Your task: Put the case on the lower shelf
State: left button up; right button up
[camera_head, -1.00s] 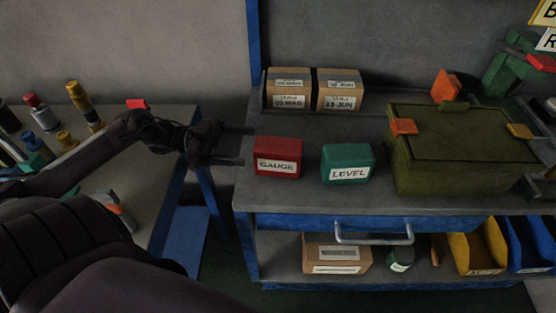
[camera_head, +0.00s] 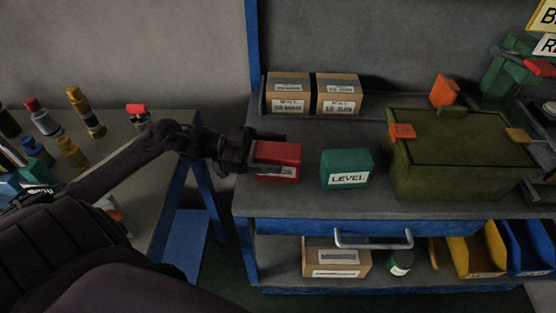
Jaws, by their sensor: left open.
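A red case (camera_head: 286,153) with a white label, now partly covered, stands at the left end of the upper shelf (camera_head: 330,201). My left gripper (camera_head: 277,157) is open around it from the left, one finger along the back and one across the front label. I cannot tell whether the fingers touch it. A green case labelled LEVEL (camera_head: 346,167) stands just to the right, apart from the red one. The lower shelf (camera_head: 283,266) lies below the blue drawer front. My right gripper is not in view.
Two cardboard boxes (camera_head: 313,94) stand behind the cases. A large olive box (camera_head: 455,155) with orange latches is to the right. The lower shelf holds a carton (camera_head: 336,258), a small jar (camera_head: 400,262) and yellow (camera_head: 479,249) and blue bins; its left end is clear.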

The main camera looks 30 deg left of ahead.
pick_arm(q)
jog(key=c, duration=1.3)
